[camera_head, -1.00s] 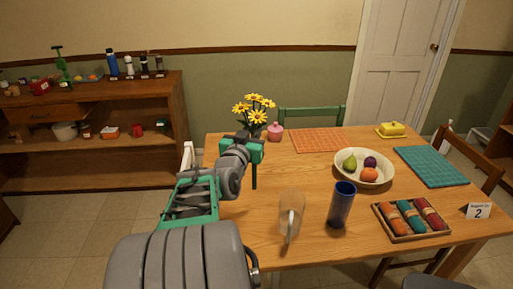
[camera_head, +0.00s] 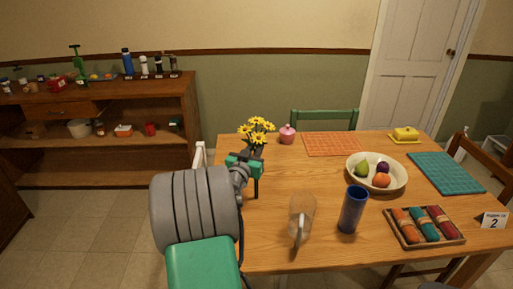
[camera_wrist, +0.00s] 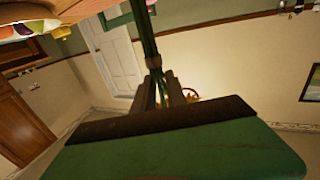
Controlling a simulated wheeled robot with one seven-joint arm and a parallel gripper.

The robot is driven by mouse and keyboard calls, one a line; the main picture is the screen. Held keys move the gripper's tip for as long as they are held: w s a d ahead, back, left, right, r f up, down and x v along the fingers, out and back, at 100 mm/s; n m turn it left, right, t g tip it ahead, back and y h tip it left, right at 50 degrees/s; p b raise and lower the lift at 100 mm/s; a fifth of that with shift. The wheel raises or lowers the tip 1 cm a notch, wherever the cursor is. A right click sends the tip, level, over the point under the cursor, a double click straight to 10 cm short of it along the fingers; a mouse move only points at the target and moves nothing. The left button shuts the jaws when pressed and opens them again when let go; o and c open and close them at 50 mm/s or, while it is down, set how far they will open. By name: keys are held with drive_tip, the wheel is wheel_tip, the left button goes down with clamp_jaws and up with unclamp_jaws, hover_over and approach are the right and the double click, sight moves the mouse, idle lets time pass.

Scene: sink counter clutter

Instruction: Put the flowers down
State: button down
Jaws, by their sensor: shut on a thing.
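The flowers (camera_head: 257,131) are a bunch of yellow blooms with dark centres, upright at the far left part of the wooden table. My gripper (camera_head: 256,158), green and dark grey, is just below the blooms and shut on the flowers. In the wrist view, a little of the orange-yellow blooms (camera_wrist: 190,95) shows beyond the dark fingers (camera_wrist: 165,88).
The wooden table (camera_head: 315,180) has bare room in its middle. A pink pot (camera_head: 287,135) and orange mat (camera_head: 332,144) lie behind. A glass pitcher (camera_head: 302,215), blue cup (camera_head: 352,210), fruit bowl (camera_head: 352,176) and tray of rolls (camera_head: 400,231) stand to the right.

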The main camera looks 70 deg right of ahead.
drive_tip(key=c, duration=1.3)
unclamp_jaws()
drive_tip(key=shift+c, duration=0.2)
